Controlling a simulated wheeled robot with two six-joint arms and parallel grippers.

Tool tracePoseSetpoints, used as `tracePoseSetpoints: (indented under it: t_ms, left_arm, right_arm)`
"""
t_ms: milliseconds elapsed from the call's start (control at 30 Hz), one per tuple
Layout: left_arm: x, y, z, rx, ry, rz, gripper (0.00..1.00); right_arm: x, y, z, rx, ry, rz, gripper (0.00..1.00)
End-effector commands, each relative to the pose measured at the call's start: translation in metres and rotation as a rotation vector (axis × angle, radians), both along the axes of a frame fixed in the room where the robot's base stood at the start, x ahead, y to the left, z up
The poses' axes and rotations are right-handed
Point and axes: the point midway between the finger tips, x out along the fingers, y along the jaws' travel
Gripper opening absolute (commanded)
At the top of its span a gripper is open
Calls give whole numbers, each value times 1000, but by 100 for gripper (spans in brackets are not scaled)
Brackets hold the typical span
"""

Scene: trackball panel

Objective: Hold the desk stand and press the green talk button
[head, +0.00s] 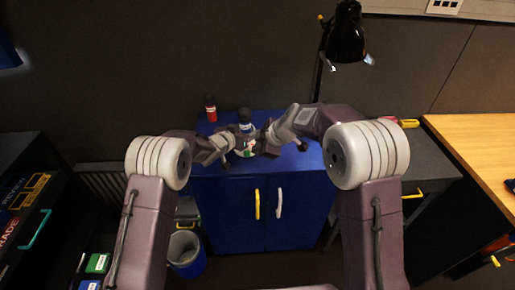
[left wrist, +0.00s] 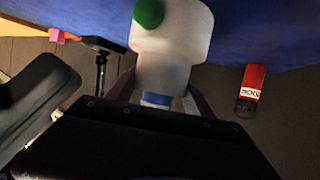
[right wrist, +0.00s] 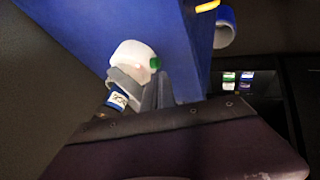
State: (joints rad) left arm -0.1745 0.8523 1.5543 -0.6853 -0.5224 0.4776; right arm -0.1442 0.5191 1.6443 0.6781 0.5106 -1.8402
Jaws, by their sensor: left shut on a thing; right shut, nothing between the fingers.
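The white desk stand (head: 243,153) is above the blue cabinet top in the head view. Its rounded white body (left wrist: 175,50) fills the upper middle of the left wrist view. The green talk button (left wrist: 148,12) is on it; the button also shows in the right wrist view (right wrist: 155,63). My left gripper (left wrist: 160,85) is shut on the stand, one finger on each side. My right gripper (right wrist: 160,78) is shut and empty, its fingertips close to the button. I cannot tell whether they touch it. The arms partly hide the stand in the head view.
A dark-capped bottle with a blue label (head: 245,118) stands behind the stand. A black lamp (head: 346,35) rises at the back right.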

Motion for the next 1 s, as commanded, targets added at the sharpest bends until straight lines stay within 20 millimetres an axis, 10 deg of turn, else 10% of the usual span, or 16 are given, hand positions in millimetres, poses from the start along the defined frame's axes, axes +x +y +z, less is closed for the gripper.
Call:
tracePoseSetpoints:
  t_ms: [1000]
  left_arm:
    - [0, 0, 0, 0, 0, 0, 27]
  right_arm:
    - [-26, -22, 67, 0, -1, 0, 0]
